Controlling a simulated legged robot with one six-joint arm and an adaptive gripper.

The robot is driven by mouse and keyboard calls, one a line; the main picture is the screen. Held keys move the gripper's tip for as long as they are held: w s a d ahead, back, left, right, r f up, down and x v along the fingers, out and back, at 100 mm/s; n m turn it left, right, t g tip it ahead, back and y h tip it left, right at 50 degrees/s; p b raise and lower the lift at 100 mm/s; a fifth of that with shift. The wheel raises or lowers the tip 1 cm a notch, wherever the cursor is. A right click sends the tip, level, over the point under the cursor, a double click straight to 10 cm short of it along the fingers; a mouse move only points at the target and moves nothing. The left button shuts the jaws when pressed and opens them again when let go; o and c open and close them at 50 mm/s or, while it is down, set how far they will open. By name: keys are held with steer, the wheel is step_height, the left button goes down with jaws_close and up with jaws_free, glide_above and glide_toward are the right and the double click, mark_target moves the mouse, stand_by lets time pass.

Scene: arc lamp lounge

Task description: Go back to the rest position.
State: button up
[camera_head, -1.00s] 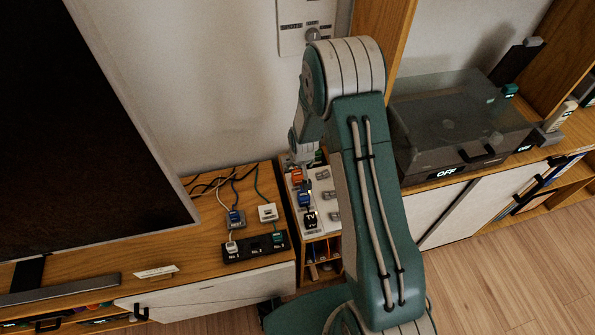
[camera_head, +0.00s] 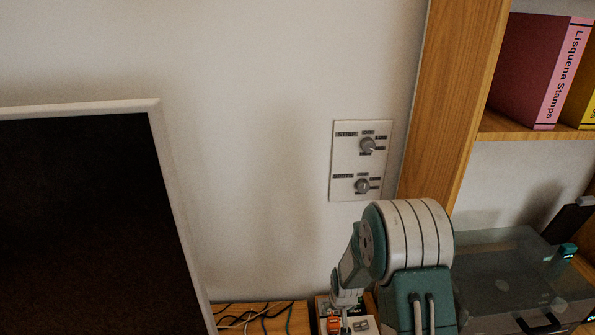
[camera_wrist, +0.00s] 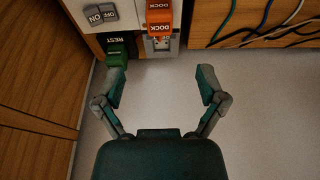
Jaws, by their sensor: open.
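My gripper (camera_wrist: 163,86) is open and empty in the wrist view, its two fingers apart over a bare pale surface. A green block (camera_wrist: 116,54) beside a REST label sits just beyond the left fingertip; I cannot tell whether they touch. An orange DOCK block (camera_wrist: 158,20) is on the pale panel (camera_wrist: 128,20) at the top. In the head view, my arm rises at the lower right, and my gripper's fingers cannot be made out.
A wall plate with two knobs (camera_head: 361,160) is above my arm. A dark screen (camera_head: 80,220) stands at left, a wooden shelf post (camera_head: 455,90) at right. A smoky clear-lidded box (camera_head: 505,275) is right of my arm. Cables (camera_wrist: 262,25) lie on wood at upper right.

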steer(key=s+r+t, duration=0.1)
steer(key=s+r, duration=0.3)
steer(key=r, duration=0.7)
steer(key=s+r, duration=0.4)
steer(key=r, duration=0.7)
steer(key=s+r, duration=0.5)
steer(key=s, duration=0.4)
steer(key=s+r+t, duration=0.1)
steer(key=s+r, duration=0.5)
steer(key=s, duration=0.4)
steer(key=shift+s+r, duration=0.25)
steer(key=shift+s, duration=0.05)
